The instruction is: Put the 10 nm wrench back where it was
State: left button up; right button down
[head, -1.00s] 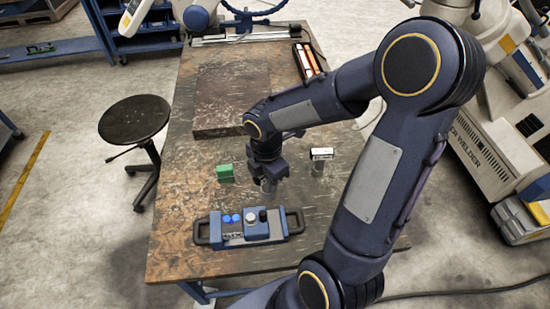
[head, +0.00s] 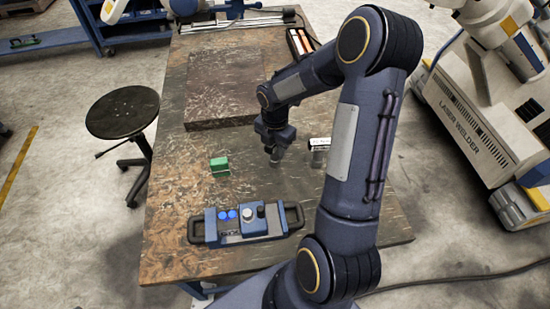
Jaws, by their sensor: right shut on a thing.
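My right gripper (head: 274,152) hangs low over the middle of the wooden table, pointing down. It is shut on a small grey piece (head: 276,159), mostly hidden by the fingers; I cannot tell whether this is the 10 nm wrench. A green block-topped piece (head: 219,164) stands to the left of the gripper. A white block-topped piece (head: 319,143) on a grey stem stands to its right, partly behind my right arm. Any markings on these pieces are too small to read. My left gripper is not in view.
A blue control box (head: 247,222) with handles and buttons lies near the table's front. A dark flat plate (head: 222,92) lies behind the gripper. A tray (head: 301,42) with orange items is at the back right. A round stool (head: 122,112) stands left of the table (head: 172,225).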

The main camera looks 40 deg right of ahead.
aim_at(275, 154)
jog(key=shift+w+d+f, duration=0.2)
jog(key=shift+w+f, duration=0.1)
jog(key=shift+f, duration=0.15)
notch_tip(275, 154, down, 4)
jog(key=b, duration=0.3)
jog(key=shift+w+d+r, duration=0.1)
jog(key=shift+w+r, duration=0.05)
jog(key=shift+r, duration=0.25)
jog(key=c, duration=1.1)
grip_release()
jog(key=shift+o, duration=0.2)
